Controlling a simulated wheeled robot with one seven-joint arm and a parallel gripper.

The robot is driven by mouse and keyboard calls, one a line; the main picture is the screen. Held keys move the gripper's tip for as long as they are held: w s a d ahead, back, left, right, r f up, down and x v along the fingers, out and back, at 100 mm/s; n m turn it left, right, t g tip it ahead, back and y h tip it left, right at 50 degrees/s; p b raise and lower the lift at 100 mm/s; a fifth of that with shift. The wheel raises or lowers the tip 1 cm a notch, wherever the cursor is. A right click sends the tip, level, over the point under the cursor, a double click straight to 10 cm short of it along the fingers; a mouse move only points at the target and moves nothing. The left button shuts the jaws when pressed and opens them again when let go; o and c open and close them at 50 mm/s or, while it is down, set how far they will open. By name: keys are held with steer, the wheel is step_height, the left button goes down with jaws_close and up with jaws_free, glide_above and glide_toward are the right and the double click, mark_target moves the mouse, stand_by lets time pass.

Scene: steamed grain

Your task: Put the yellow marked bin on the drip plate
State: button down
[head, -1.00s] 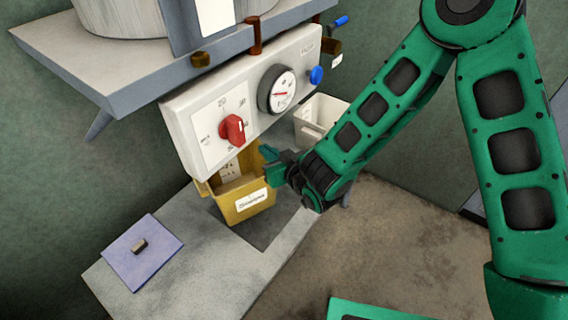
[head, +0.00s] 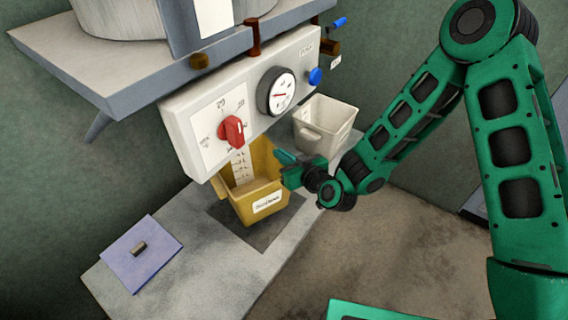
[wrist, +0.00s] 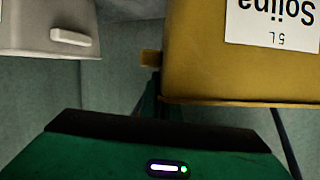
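The yellow marked bin (head: 249,213) has a white label and stands upright below the control panel. In the head view it is over the dark square drip plate (head: 262,239), which shows around its left, front and right. I cannot tell whether its bottom touches the plate. My gripper (head: 284,169) is at the bin's right end and appears shut on its side handle; the fingers' hold is partly hidden. In the wrist view the bin (wrist: 200,75) fills the upper right, label upside down, with a small tab (wrist: 151,57) at its left.
A white bin (head: 327,122) stands behind to the right, beside my forearm. The panel (head: 205,140) with a red knob (head: 232,130) and gauge (head: 280,92) overhangs the yellow bin.

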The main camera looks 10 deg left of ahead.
steer(key=shift+f, duration=1.8)
steer(key=c, duration=2)
jaws_free()
